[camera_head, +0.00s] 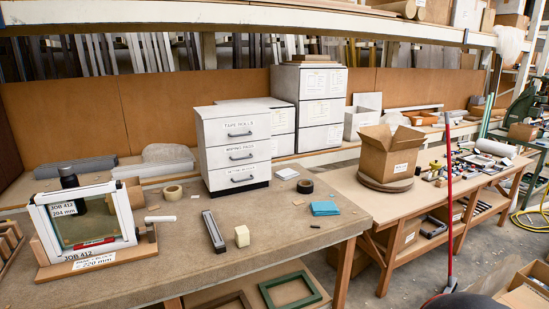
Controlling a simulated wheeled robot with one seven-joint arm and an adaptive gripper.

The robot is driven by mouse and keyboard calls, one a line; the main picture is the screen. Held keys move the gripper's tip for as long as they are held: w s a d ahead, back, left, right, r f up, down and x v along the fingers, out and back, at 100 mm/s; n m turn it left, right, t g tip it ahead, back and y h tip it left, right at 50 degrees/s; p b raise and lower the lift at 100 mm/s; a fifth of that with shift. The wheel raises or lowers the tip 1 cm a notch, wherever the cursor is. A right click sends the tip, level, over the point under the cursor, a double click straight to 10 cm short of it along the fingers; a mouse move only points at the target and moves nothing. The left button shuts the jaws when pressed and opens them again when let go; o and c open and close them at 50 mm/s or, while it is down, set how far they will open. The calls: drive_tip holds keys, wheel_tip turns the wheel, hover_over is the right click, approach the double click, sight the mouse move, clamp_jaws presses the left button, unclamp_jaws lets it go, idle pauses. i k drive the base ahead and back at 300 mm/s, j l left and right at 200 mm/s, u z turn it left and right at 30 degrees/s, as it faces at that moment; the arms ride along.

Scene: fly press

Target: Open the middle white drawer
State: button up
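A small white drawer unit (203,152) stands upright on the near workbench, with three drawers stacked one above another. The middle white drawer (262,152) has a dark bar handle (241,157) and a small printed label above it. Its front looks flush with the others, so it appears closed. The top drawer (262,126) is labelled "TAPE ROLLS" and also looks closed. The bottom drawer (262,173) looks closed too, and its label is hard to read. My gripper is not in view.
The workbench (290,228) holds a tape roll (172,193), a dark roll (305,186), blue cloths (325,208), a dark bar (214,232) and a framed glass pane (90,225). Taller white cabinets (309,95) stand behind. A red pole (449,200) rises at right.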

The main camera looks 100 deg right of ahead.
sight(223, 156)
drive_tip(key=z, duration=3.1)
drive_tip(key=i+z, duration=0.25)
drive_tip(key=i, duration=0.3)
drive_tip(key=i+j+z, duration=0.1)
drive_tip(key=i+z, duration=0.15)
drive_tip(key=i, duration=0.3)
